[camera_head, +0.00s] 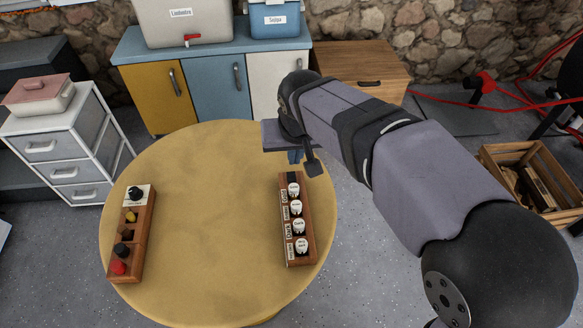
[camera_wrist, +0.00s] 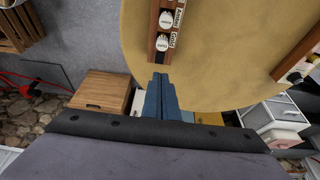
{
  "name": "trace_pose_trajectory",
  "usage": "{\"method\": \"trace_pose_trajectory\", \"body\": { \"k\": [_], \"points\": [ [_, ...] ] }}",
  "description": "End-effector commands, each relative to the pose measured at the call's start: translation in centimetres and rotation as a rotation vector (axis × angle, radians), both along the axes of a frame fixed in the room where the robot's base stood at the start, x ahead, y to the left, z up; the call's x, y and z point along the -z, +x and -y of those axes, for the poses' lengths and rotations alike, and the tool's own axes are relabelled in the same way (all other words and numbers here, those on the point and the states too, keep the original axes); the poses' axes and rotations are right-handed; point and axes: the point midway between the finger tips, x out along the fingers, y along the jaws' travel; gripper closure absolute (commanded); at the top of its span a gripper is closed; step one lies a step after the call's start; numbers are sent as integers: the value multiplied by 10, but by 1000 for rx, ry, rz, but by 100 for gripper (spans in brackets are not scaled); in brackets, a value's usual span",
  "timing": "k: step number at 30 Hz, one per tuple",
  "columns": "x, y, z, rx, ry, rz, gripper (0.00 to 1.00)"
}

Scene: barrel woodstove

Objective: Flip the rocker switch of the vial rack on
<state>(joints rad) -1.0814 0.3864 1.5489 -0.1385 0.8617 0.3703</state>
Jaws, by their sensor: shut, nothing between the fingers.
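A long wooden rack (camera_head: 311,262) with a row of labelled white-topped pieces lies on the right side of the round table. A black patch, perhaps the rocker switch (camera_head: 292,177), is at its far end; its setting cannot be told. The rack's end also shows in the wrist view (camera_wrist: 153,48), with a dark patch (camera_wrist: 161,57) just beyond the fingertips. My gripper (camera_head: 296,160) is shut and empty, its blue fingers (camera_wrist: 160,77) pointing at that end. Contact cannot be told.
A second wooden rack (camera_head: 145,228) with a black knob (camera_head: 135,193) and coloured pieces lies on the left of the table (camera_head: 215,220). The table's middle is clear. Cabinets (camera_head: 219,88) and a white drawer unit (camera_head: 70,150) stand around it.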

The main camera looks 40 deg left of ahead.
Motion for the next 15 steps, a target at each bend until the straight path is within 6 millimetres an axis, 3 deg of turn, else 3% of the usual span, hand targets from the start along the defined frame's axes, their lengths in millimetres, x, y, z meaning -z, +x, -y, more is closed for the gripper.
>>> {"method": "trace_pose_trajectory", "body": {
  "k": [15],
  "points": [
    [2,0,-2,-2,0,0,100]
  ]
}}
